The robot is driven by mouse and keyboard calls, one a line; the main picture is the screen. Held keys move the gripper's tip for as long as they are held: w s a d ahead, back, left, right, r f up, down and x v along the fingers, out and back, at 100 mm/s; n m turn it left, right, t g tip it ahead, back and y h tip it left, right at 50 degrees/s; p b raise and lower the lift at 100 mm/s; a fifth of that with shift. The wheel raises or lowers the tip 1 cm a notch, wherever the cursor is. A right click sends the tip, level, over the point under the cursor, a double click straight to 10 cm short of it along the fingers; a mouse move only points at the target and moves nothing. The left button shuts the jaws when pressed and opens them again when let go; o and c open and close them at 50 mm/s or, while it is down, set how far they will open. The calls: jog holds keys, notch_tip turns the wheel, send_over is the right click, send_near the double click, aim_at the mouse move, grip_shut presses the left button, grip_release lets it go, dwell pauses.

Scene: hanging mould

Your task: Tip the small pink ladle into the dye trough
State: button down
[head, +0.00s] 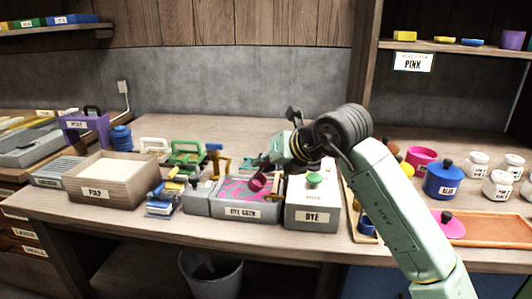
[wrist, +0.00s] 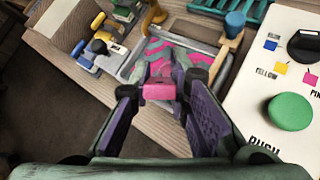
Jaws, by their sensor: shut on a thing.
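The small pink ladle (head: 258,183) hangs from my gripper (head: 268,164) over the dye trough in the head view. In the wrist view my gripper (wrist: 160,90) is shut on the ladle's pink grip (wrist: 158,91). The bowl looks tilted in the head view; its contents cannot be made out. The dye trough (head: 248,212) is a low grey tray with a label on its front. Its floor (wrist: 168,58) shows bright pink patches on grey.
A white-topped box labelled DYE (head: 312,214) with a green button (wrist: 290,111) stands close on the trough's right. Blue and yellow clamps (head: 162,198) stand on the left, beyond a small grey box (head: 197,200). A wooden PULP box (head: 113,182) is farther left.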

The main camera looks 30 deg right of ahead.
jog(key=shift+r+g+p, duration=0.4)
jog(key=shift+g+p, duration=0.3)
jog(key=shift+f+h, duration=0.25)
jog(key=shift+h, duration=0.05)
jog(key=shift+r, duration=0.1)
jog(key=shift+r+g+h+p, duration=0.3)
jog(key=shift+r+g+p, duration=0.35)
jog(key=shift+p, duration=0.6)
jog(key=g+p, duration=0.2)
jog(key=p, duration=0.1)
jog(key=shift+r+n+h, duration=0.15)
jog(key=shift+n+h, duration=0.15)
jog(key=shift+h, duration=0.1)
jog(key=shift+g+p, duration=0.3)
jog(key=shift+g, duration=0.25)
jog(key=shift+f, duration=0.25)
jog(key=shift+a+f, duration=0.1)
jog(key=shift+f, duration=0.05)
